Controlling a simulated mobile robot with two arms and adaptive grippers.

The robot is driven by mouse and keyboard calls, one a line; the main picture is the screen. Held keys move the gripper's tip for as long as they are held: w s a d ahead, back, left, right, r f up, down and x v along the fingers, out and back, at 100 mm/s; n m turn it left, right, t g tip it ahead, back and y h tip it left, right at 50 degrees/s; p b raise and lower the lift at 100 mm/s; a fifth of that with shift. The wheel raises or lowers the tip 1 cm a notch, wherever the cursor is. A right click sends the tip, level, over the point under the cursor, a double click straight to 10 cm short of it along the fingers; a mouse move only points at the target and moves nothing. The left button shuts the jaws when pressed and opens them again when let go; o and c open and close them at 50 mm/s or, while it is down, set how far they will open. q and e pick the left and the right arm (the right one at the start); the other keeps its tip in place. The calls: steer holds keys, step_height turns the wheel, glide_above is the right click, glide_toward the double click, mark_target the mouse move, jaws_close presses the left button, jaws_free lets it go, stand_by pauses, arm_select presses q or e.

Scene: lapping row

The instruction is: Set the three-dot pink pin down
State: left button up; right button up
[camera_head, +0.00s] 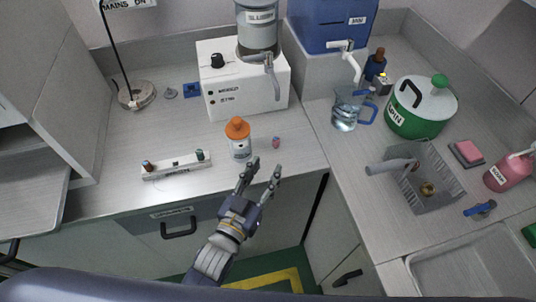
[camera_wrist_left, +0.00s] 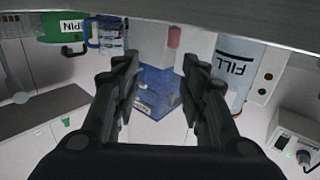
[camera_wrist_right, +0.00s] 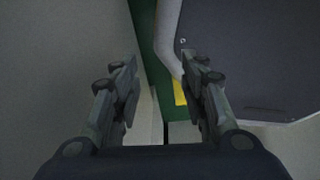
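A small pink pin (camera_head: 276,142) stands on the grey counter, just right of a white bottle with an orange cap. It also shows in the left wrist view (camera_wrist_left: 174,36), beyond the fingertips; its dots are too small to make out. My left gripper (camera_head: 265,167) is open and empty at the counter's front edge, with its fingers pointing toward the pin and apart from it. The left wrist view shows the same open fingers (camera_wrist_left: 160,60). My right gripper (camera_wrist_right: 160,60) is open and empty, facing grey surfaces and a green and yellow floor.
The orange-capped bottle (camera_head: 241,144) stands close left of the pin. A white strip (camera_head: 176,166) with upright pegs lies farther left. A white machine (camera_head: 243,85) stands behind. A blue-handled jug (camera_head: 347,110) and a grey basket (camera_head: 433,180) are to the right.

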mark_target(276, 139)
arm_select(q)
steer(key=w+d+r+g, duration=0.1)
steer(key=d+r+m+h, duration=0.1)
steer(key=shift+w+d+g, duration=0.4)
steer(key=shift+w+d+r+g, duration=0.1)
steer(key=shift+w+r+g, duration=0.1)
steer(key=shift+g, duration=0.3)
steer(key=shift+w+a+r+y, duration=0.1)
steer(key=shift+w+a+y, duration=0.05)
steer(key=shift+a+y, duration=0.15)
steer(key=shift+w+a+r+n+g+y+p, duration=0.15)
steer(key=shift+a+n+g+y, duration=0.1)
steer(key=shift+a+y, duration=0.4)
steer(key=shift+w+a+r+n+g+y+p, duration=0.2)
steer(key=shift+a+y, duration=0.25)
steer(key=shift+a, duration=0.3)
steer(key=x, duration=0.5)
steer(key=shift+f, duration=0.3)
steer(key=shift+w+d+f+p, duration=0.1)
steer(key=shift+w+p, duration=0.2)
steer(key=shift+w, duration=0.25)
steer(key=shift+x, duration=2.1)
steer(key=shift+c, duration=0.4)
